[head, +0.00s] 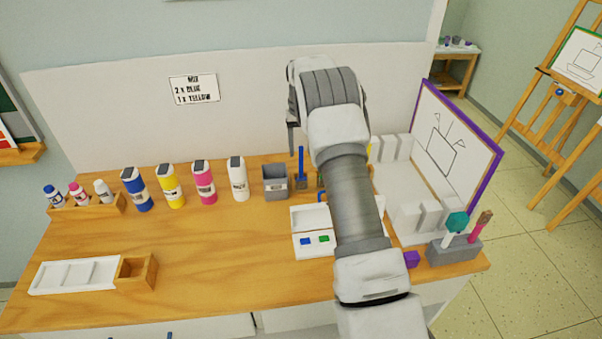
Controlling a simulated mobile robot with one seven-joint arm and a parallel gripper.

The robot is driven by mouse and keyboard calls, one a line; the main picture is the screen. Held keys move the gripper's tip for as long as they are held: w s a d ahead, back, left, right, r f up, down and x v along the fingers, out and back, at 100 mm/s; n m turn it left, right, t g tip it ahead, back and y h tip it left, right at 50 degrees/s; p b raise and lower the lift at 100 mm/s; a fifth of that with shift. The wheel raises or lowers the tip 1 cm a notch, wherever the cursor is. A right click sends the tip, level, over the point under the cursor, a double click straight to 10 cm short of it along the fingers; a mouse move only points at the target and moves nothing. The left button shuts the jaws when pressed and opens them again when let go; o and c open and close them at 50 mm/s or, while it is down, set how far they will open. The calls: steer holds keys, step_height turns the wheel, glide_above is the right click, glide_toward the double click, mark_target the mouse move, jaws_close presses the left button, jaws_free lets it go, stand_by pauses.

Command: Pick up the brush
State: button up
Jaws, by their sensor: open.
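A brush-like tool with a pink handle and a brownish head (481,225) stands tilted in a grey holder block (454,251) at the table's right front corner. Beside it in the block is a tool with a white handle and a teal head (456,222). A blue upright stick (301,163), possibly another brush handle, stands by the grey cup. My gripper (293,137) is open, at the far end of my arm, above the back of the table. Its fingers are mostly hidden by my arm, and I see nothing held.
Paint bottles (169,186) line the back of the wooden table (200,245). A grey cup (275,183) and a white palette (307,246) are near my arm. A purple-framed board (455,143) stands at right. The table's left middle is clear.

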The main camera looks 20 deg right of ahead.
mark_target(301, 166)
steer(key=f, duration=0.7)
steer(key=shift+w+d+f, duration=0.15)
steer(key=shift+w+f, duration=0.15)
jaws_close()
